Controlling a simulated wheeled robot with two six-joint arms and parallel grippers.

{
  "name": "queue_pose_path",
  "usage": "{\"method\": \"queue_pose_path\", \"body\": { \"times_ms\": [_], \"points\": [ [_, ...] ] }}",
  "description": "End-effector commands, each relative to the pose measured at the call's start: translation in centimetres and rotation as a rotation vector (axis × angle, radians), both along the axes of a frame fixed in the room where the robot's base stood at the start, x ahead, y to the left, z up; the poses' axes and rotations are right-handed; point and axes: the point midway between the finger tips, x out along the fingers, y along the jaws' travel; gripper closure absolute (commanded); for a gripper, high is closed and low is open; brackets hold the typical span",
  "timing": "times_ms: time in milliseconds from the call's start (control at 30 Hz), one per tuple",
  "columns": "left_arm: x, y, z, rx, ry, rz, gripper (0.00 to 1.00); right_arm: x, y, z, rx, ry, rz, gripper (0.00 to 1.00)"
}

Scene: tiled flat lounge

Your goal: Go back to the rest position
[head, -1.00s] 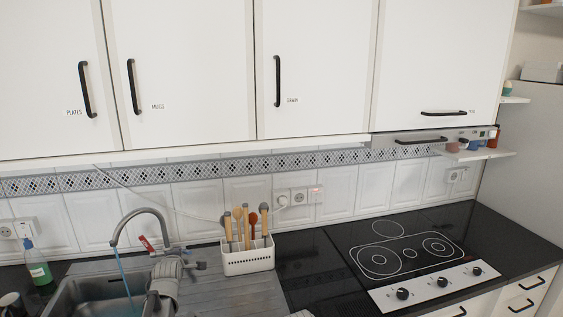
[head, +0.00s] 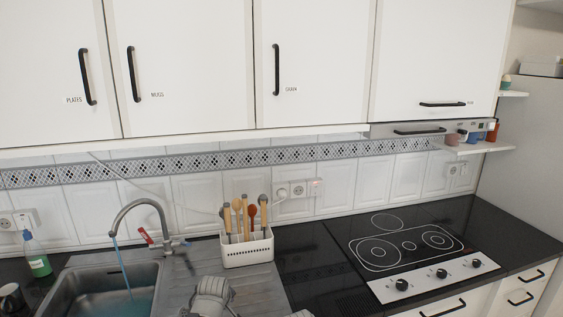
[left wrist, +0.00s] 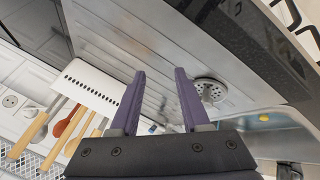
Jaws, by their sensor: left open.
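My left gripper (left wrist: 160,73) shows in the left wrist view, with two purple fingers standing apart and nothing between them. It is over the grey metal sink drainboard (left wrist: 125,45), with the white utensil holder (left wrist: 95,85) to its left and a round drain strainer (left wrist: 210,89) to its right. In the head view, a grey part of my arm (head: 208,298) is at the bottom edge, over the drainboard; the fingers cannot be made out there. My right gripper is in neither view.
The utensil holder (head: 247,250) stands behind my arm. The faucet (head: 146,204) rises at the sink (head: 75,283), with a blue stream running from it. A green bottle (head: 38,263) and dark mug (head: 11,297) are at left. The black cooktop (head: 400,240) is clear. Cabinets hang above.

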Motion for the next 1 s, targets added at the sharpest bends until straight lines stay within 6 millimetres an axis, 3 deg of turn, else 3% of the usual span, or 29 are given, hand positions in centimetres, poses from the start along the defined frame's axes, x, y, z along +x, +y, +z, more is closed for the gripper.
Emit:
{"method": "queue_pose_path", "body": {
  "times_ms": [33,100,200,300,400,600,867,1000],
  "points": [
    [-2.9,-2.3,-1.8,0.057,0.075,-0.122,0.54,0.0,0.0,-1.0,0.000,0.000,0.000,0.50],
    [-6.7,-5.0,-3.7,0.144,0.192,-0.318,0.54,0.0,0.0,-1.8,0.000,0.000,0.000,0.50],
    [-12.1,-7.8,-5.6,0.246,0.346,-0.591,0.54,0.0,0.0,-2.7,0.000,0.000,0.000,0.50],
    [-16.7,-9.5,-6.8,0.315,0.469,-0.826,0.54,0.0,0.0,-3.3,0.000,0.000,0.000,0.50],
    [-19.9,-10.5,-7.3,0.355,0.556,-1.000,0.54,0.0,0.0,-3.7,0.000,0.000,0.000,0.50],
    [-22.6,-11.0,-7.5,0.383,0.628,-1.153,0.54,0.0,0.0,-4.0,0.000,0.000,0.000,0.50],
    [-22.6,-11.0,-7.6,0.384,0.631,-1.159,0.54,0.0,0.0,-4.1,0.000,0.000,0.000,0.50],
    [-22.6,-11.0,-9.0,0.384,0.630,-1.158,0.54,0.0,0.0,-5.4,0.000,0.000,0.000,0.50]
  ]
}}
